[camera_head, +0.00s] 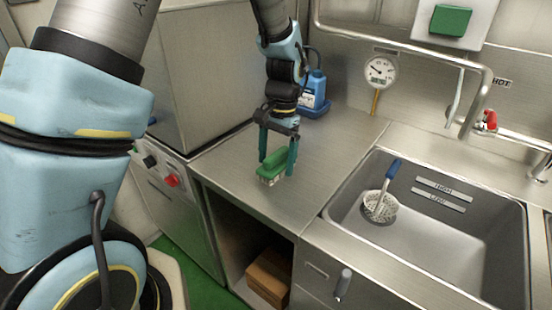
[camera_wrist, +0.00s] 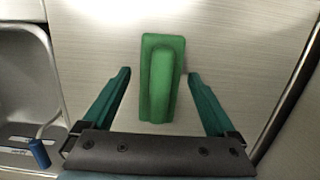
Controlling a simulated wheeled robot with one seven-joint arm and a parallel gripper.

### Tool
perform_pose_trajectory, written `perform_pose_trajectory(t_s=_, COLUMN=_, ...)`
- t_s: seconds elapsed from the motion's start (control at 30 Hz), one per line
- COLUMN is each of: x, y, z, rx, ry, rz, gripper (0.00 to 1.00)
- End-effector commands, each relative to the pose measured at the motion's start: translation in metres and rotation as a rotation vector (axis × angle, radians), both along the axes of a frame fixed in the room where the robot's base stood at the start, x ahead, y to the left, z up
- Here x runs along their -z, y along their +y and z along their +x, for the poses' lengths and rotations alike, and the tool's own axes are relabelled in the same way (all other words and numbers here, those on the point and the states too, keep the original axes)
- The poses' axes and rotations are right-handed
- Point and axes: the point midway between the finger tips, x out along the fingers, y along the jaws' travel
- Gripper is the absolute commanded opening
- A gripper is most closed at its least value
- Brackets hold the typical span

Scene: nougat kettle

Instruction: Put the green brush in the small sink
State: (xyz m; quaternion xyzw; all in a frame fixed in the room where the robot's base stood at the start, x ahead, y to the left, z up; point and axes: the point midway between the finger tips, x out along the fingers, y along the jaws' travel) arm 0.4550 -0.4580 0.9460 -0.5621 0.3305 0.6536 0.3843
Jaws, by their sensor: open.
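The green brush (camera_head: 270,168) rests on the steel counter, with its pale bristles down. In the wrist view the brush (camera_wrist: 160,80) lies lengthwise between my fingers. My gripper (camera_head: 278,167) is open and points down at it, with one teal finger on each side; the wrist view shows gaps between brush and both fingers (camera_wrist: 160,73). A steel sink (camera_head: 438,248) is at the right, and part of another basin (camera_head: 548,222) shows at the right edge. I cannot tell from the visible part which is the small one.
A blue bottle (camera_head: 315,88) stands at the counter's back, near a dial thermometer (camera_head: 379,71). A pipe (camera_head: 420,48) arches above the sink, beside a red-handled tap (camera_head: 490,120). The counter (camera_head: 328,160) between brush and sink is clear.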

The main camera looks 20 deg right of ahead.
Motion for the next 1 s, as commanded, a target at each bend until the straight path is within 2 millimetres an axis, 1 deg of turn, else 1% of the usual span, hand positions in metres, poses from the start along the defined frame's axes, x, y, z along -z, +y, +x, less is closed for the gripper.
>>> perform_pose_trajectory(t_s=0.17, x=-0.001, y=0.0, z=0.0, rx=0.0, ry=0.0, rz=0.0, gripper=0.92)
perform_pose_trajectory(t_s=0.27, x=-0.005, y=-0.001, z=0.001, rx=0.0, ry=-0.001, rz=-0.002, gripper=0.92)
perform_pose_trajectory(t_s=0.33, x=-0.013, y=-0.002, z=0.001, rx=0.0, ry=-0.003, rz=-0.003, gripper=0.92)
perform_pose_trajectory(t_s=0.47, x=-0.035, y=-0.006, z=0.004, rx=0.0, ry=-0.004, rz=-0.006, gripper=0.92)
perform_pose_trajectory(t_s=0.6, x=-0.065, y=-0.01, z=0.006, rx=0.0, ry=-0.005, rz=-0.004, gripper=0.92)
perform_pose_trajectory(t_s=0.73, x=-0.091, y=-0.013, z=0.008, rx=0.0, ry=-0.005, rz=-0.004, gripper=0.92)
perform_pose_trajectory(t_s=0.9, x=-0.113, y=-0.015, z=0.009, rx=0.0, ry=-0.002, rz=-0.001, gripper=0.92)
perform_pose_trajectory(t_s=1.0, x=-0.119, y=-0.016, z=0.009, rx=0.0, ry=-0.002, rz=-0.001, gripper=0.92)
